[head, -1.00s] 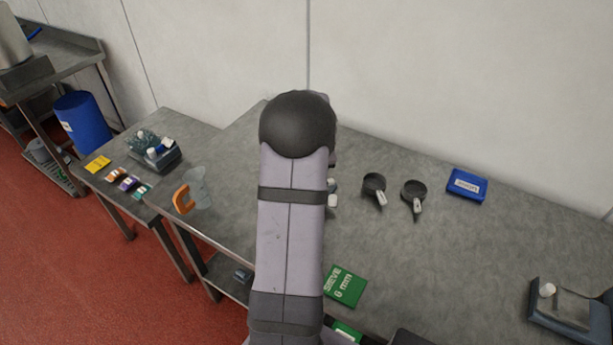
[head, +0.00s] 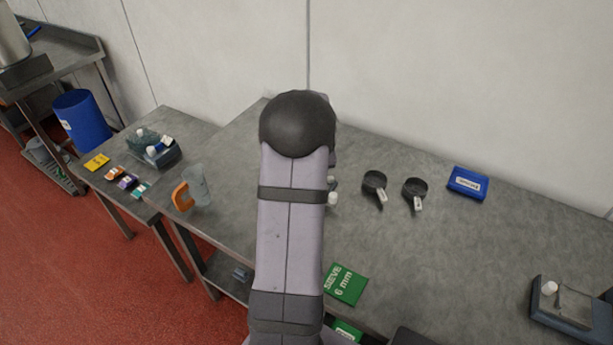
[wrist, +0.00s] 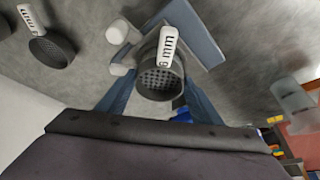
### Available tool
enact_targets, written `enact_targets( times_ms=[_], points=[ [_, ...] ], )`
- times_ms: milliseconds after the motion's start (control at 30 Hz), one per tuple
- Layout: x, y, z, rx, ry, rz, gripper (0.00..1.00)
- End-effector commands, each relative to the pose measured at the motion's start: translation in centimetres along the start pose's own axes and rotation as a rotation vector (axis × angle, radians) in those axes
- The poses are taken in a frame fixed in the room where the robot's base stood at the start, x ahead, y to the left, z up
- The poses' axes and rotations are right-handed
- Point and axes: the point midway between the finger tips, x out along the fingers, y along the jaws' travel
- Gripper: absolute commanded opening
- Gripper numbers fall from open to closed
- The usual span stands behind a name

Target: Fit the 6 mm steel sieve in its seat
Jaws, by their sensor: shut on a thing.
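The 6 mm sieve (wrist: 157,80) is a dark round cup with a perforated bottom and a white label marked mm. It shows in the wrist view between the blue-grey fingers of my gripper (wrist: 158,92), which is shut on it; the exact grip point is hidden. Beyond it is a blue-grey frame (wrist: 198,35) with a pale plate and two white knobs (wrist: 117,32), possibly the seat. I cannot tell whether the sieve touches it. In the head view my arm hides the gripper and the held sieve; a white knob (head: 333,198) shows beside the arm.
Two other dark sieves (head: 375,187) (head: 414,193) lie right of my arm. A blue box (head: 467,183), a green "SIEVE 6 mm" card (head: 345,285) and a blue-grey device (head: 565,308) are on the bench (head: 450,260). A clear jug (head: 199,187) with an orange handle stands left.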

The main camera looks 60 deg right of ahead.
Motion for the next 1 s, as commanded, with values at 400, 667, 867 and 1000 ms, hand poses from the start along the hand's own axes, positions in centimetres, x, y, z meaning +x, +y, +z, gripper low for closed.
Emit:
enact_targets(
  times_ms=[400, 667, 867, 1000],
  points=[
    [0.05, 0.01, -0.01, 0.0, 0.001, 0.0, 0.81],
    [0.09, -0.01, 0.06, 0.0, -0.001, 0.0, 0.97],
    [0.05, 0.0, 0.04, 0.0, 0.0, 0.0, 0.97],
    [-0.42, 0.0, -0.01, 0.0, 0.0, 0.0, 0.97]
  ],
)
